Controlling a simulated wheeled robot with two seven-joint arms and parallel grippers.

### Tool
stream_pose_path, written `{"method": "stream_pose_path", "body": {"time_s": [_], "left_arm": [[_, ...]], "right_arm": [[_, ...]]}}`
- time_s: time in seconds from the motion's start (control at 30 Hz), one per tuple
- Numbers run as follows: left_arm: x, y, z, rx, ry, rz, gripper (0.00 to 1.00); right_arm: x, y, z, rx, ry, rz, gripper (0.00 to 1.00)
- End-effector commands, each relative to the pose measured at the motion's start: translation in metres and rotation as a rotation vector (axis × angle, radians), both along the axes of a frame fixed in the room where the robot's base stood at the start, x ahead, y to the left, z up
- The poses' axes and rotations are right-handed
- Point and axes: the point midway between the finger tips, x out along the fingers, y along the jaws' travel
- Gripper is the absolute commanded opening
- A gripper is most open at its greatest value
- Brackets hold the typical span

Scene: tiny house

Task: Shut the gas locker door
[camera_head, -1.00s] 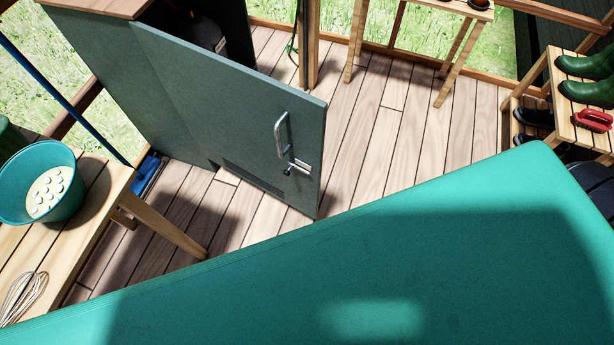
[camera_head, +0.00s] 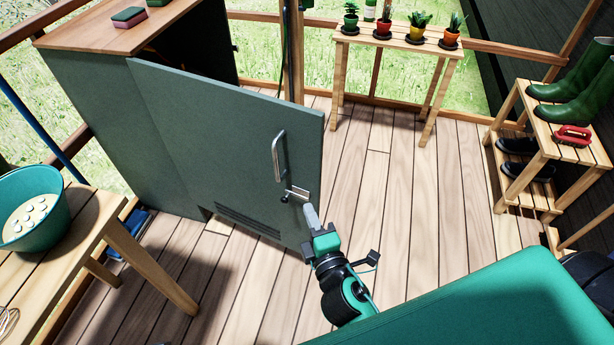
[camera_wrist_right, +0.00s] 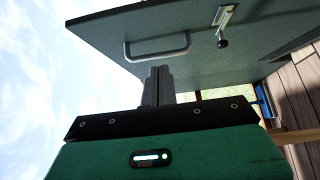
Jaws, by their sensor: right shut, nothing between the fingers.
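The gas locker (camera_head: 95,115) is a dark grey-green cabinet with a wooden top, at the left in the head view. Its door (camera_head: 220,135) stands wide open toward me, and the dark inside shows behind it. The door has a metal bar handle (camera_head: 279,157) and a small latch (camera_head: 294,193) below it. My right gripper (camera_head: 311,215) is shut and empty, just right of and below the latch, close to the door's free edge. In the right wrist view the shut fingers (camera_wrist_right: 157,85) point toward the handle (camera_wrist_right: 157,48); contact cannot be told. My left gripper is out of view.
A wooden table with a green bowl (camera_head: 35,200) stands at the left. A plant table (camera_head: 392,45) is at the back, and a rack with green boots (camera_head: 570,95) at the right. The plank floor between (camera_head: 400,200) is clear. Sponges (camera_head: 127,15) lie on the locker top.

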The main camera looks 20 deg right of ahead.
Motion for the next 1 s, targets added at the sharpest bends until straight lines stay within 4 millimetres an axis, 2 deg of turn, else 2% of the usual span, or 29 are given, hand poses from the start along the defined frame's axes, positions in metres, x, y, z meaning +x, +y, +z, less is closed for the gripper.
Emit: {"method": "stream_pose_path", "body": {"time_s": [0.57,0.6,0.8,1.0], "left_arm": [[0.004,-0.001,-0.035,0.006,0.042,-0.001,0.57],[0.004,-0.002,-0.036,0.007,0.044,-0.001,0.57],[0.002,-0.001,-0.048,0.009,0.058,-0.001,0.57],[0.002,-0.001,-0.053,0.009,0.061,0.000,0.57]], "right_arm": [[0.089,-0.001,0.001,0.000,0.000,0.000,0.00],[0.093,-0.006,0.001,-0.002,0.001,0.000,0.00],[0.110,-0.024,0.000,-0.001,0.002,0.001,0.00],[0.115,-0.030,-0.001,0.003,0.003,0.000,0.00]]}}
